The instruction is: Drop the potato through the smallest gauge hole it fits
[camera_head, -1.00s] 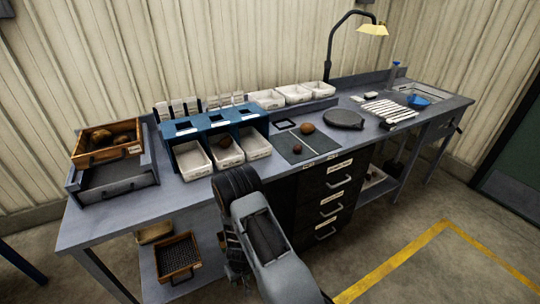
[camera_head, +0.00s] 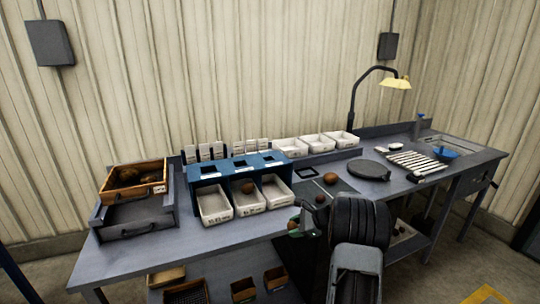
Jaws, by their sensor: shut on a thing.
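The blue gauge stand (camera_head: 228,178) has three square holes in its top, left (camera_head: 209,169), middle (camera_head: 240,164) and right (camera_head: 270,158). White bins stand below it: left (camera_head: 214,217), middle (camera_head: 248,210) and right (camera_head: 277,204). A brown potato (camera_head: 247,187) lies in the middle bin. My gripper (camera_head: 296,226) is shut on a small brownish potato (camera_head: 293,224), mostly hidden, in front of and right of the bins. A larger potato (camera_head: 330,178) and a small dark one (camera_head: 320,199) lie on the dark mat (camera_head: 343,186).
A wooden crate of potatoes (camera_head: 134,193) sits on a grey tray unit at the left. White trays (camera_head: 315,143) line the back. A round dark plate (camera_head: 369,169), rollers (camera_head: 414,161) and a lamp (camera_head: 396,83) are at the right. The front left bench is clear.

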